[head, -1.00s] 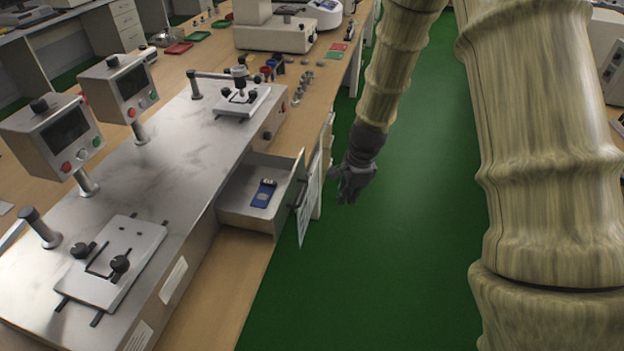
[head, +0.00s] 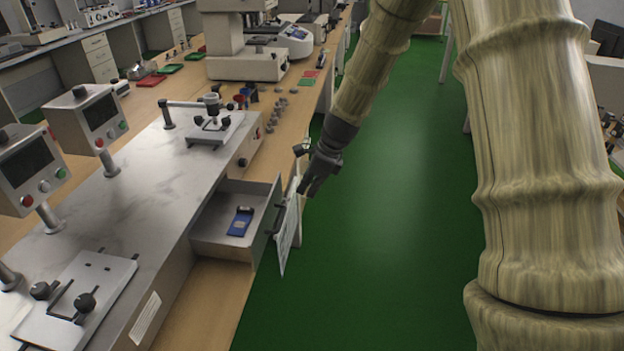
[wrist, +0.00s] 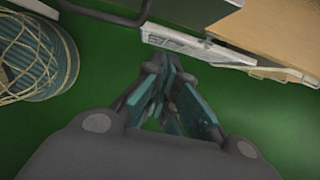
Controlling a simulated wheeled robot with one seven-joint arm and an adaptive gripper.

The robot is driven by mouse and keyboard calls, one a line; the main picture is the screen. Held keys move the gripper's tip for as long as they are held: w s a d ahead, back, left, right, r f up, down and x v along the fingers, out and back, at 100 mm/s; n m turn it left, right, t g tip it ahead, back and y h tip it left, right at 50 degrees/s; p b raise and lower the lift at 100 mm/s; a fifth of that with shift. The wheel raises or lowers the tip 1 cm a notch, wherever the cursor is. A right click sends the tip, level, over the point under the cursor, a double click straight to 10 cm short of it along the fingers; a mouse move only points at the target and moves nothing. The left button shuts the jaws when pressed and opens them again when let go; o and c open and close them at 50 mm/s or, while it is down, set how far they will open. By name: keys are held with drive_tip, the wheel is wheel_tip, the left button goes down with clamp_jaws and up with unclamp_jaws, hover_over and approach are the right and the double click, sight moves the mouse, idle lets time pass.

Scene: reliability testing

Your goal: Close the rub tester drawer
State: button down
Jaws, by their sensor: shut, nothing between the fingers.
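The rub tester (head: 130,200) is a long metal-topped machine on the wooden bench at left in the head view. Its drawer (head: 225,247) is pulled out toward the aisle, with a blue item (head: 240,221) inside. The drawer front (head: 274,225) has a dark handle on its outer side and shows at the top of the wrist view. My gripper (head: 308,190) is just right of the drawer front, on its outer side. It is shut and empty, fingers pointing down. In the wrist view my gripper (wrist: 172,118) is close below a white panel (wrist: 190,42); I cannot tell whether they touch.
A white sheet (head: 288,235) hangs at the drawer front. Two control boxes with screens (head: 88,117) stand on the machine. The green floor (head: 380,250) right of the bench is clear. A round wire-wrapped object (wrist: 37,55) shows at left in the wrist view.

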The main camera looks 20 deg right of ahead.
drive_tip(key=w+a+f, duration=0.3)
drive_tip(key=a, duration=0.1)
drive_tip(key=shift+a+f+p, duration=0.2)
drive_tip(key=shift+f+p, duration=0.05)
drive_tip(key=shift+p, duration=0.1)
idle(0.3)
